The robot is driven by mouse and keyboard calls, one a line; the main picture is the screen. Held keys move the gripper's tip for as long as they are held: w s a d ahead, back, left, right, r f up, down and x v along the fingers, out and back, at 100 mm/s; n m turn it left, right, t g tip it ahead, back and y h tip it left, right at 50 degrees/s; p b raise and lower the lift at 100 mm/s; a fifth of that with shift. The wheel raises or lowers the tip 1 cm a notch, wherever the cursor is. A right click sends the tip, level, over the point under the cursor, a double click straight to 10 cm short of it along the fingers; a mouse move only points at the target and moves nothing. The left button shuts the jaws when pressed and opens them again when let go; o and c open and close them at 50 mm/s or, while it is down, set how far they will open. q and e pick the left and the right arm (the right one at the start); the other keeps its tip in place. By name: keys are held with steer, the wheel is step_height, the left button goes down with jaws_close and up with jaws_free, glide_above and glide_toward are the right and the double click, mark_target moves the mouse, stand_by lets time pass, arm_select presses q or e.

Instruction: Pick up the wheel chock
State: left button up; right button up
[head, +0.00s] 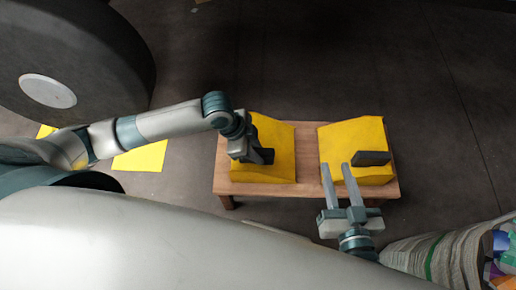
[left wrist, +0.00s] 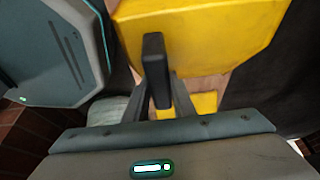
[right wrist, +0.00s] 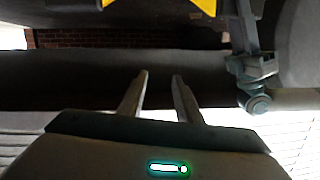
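Two yellow wheel chocks with dark handles sit on a small wooden table. My left gripper (head: 262,156) is at the dark handle of the left wheel chock (head: 274,134). In the left wrist view, the fingers close in on both sides of this handle (left wrist: 155,60), with the yellow wheel chock (left wrist: 215,35) beyond it. The right wheel chock (head: 345,142) has its handle (head: 372,158) uncovered. My right gripper (head: 338,168) is open and empty at the near side of the right chock. In the right wrist view, nothing is between its fingers (right wrist: 160,76).
The wooden table (head: 308,185) has a narrow bare gap between the chocks. A large dark wheel (head: 110,60) stands at the upper left, near a yellow floor patch (head: 142,157). A bag-like container (head: 450,255) is at the lower right. The floor behind the table is clear.

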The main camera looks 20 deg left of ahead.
arm_select(q)
jaws_close()
arm_select(e)
steer(key=shift+f, duration=0.15)
